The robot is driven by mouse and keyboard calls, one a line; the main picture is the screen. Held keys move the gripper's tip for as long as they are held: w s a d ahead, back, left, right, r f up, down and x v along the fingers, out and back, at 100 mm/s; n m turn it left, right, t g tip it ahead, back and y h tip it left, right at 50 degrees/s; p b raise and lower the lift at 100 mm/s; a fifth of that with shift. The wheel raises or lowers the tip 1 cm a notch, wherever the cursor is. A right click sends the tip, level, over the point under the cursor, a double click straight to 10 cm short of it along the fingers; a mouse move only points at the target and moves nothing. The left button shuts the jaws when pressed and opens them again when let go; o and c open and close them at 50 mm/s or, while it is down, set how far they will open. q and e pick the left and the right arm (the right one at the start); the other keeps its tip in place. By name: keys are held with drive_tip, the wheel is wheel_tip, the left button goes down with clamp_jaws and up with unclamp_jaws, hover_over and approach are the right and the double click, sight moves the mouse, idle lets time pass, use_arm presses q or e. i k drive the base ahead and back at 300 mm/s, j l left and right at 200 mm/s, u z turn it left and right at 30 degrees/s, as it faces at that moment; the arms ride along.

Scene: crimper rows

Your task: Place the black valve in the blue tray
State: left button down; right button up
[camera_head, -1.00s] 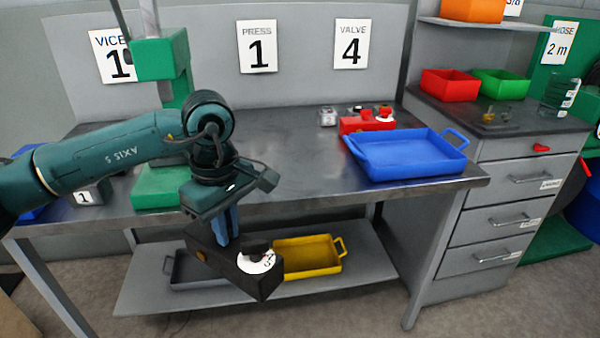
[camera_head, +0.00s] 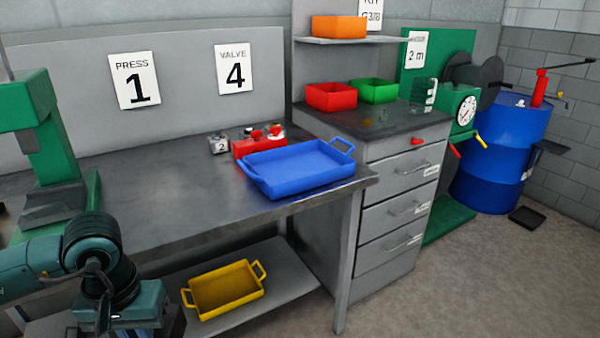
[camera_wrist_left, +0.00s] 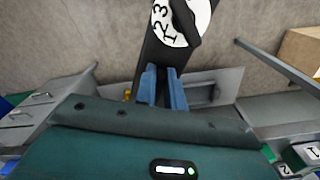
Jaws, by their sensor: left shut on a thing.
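The black valve (camera_wrist_left: 178,55), a dark block with a white numbered dial, is held by my left gripper (camera_wrist_left: 163,80) in the left wrist view. The blue fingers are shut on it. In the head view my left wrist is at the lower left, and the fingers and the valve are out of the picture below. The blue tray (camera_head: 304,186) sits on the right end of the workbench, empty, to the right of and beyond my left arm. My right gripper is not in view.
A yellow tray (camera_head: 225,290) is on the lower shelf. A green press (camera_head: 50,150) stands on the bench at left. The bench (camera_head: 190,180) between is bare.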

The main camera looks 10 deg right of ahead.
sight(299, 171)
drive_tip(key=z, duration=1.25)
drive_tip(key=i+j+z, duration=0.1)
drive_tip(key=j, duration=0.2)
drive_tip(key=i+j+z, duration=0.15)
drive_tip(key=i+j, duration=0.05)
drive_tip(key=j, duration=0.1)
